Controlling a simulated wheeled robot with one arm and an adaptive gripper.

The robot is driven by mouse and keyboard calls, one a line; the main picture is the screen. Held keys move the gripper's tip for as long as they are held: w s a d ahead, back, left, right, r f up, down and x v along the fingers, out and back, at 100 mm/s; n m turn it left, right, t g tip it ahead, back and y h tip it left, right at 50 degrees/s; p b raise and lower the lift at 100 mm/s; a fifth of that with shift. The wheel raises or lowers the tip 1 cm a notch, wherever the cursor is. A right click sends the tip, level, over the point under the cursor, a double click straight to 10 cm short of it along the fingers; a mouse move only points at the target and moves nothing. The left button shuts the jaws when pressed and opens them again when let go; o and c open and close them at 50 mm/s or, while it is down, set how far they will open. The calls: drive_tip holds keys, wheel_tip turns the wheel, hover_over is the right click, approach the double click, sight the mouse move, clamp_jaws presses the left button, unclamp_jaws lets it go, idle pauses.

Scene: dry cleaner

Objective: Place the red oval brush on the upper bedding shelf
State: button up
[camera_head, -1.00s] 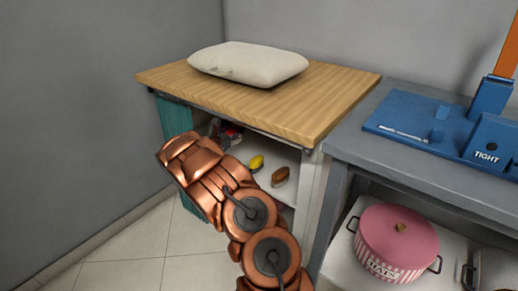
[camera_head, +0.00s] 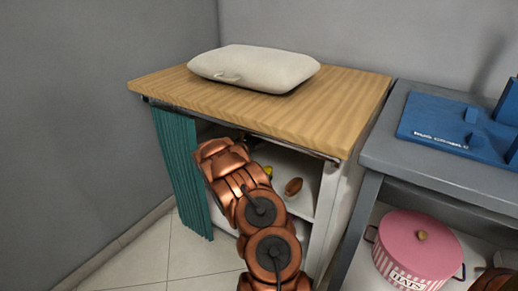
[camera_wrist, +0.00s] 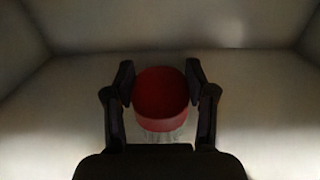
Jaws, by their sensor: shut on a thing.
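My gripper (camera_wrist: 160,72) is shut on the red oval brush (camera_wrist: 160,98). The dark fingers stand on both sides of its red back, and pale bristles show below it. In the wrist view it is inside a pale compartment with bare surfaces; whether the brush touches a surface is unclear. In the head view my copper arm reaches into the open cabinet under the wooden top, hiding the gripper and the brush. The cabinet's upper white shelf (camera_head: 297,207) shows to the right of my arm. I cannot tell for sure which shelf the brush is over.
A brown brush (camera_head: 293,187) and a partly hidden yellow thing (camera_head: 268,172) are on the upper shelf. A teal curtain (camera_head: 180,170) hangs at the left of the opening. A pillow (camera_head: 255,67) lies on the wooden top (camera_head: 350,100). A pink pot (camera_head: 415,250) stands right.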

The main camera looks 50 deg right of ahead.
drive_tip(key=shift+f+b, duration=0.65)
drive_tip(key=shift+f, duration=1.7)
drive_tip(key=shift+f, duration=0.2)
drive_tip(key=o, duration=1.2)
drive_tip(key=shift+r, duration=0.1)
drive_tip(key=shift+r, duration=0.15)
drive_tip(key=a+p, duration=0.1)
drive_tip(key=a, duration=0.3)
drive_tip(key=a+p, duration=0.1)
drive_tip(key=a, duration=0.3)
drive_tip(key=a+p, duration=0.1)
drive_tip(key=a, duration=0.3)
drive_tip(key=shift+s, duration=0.35)
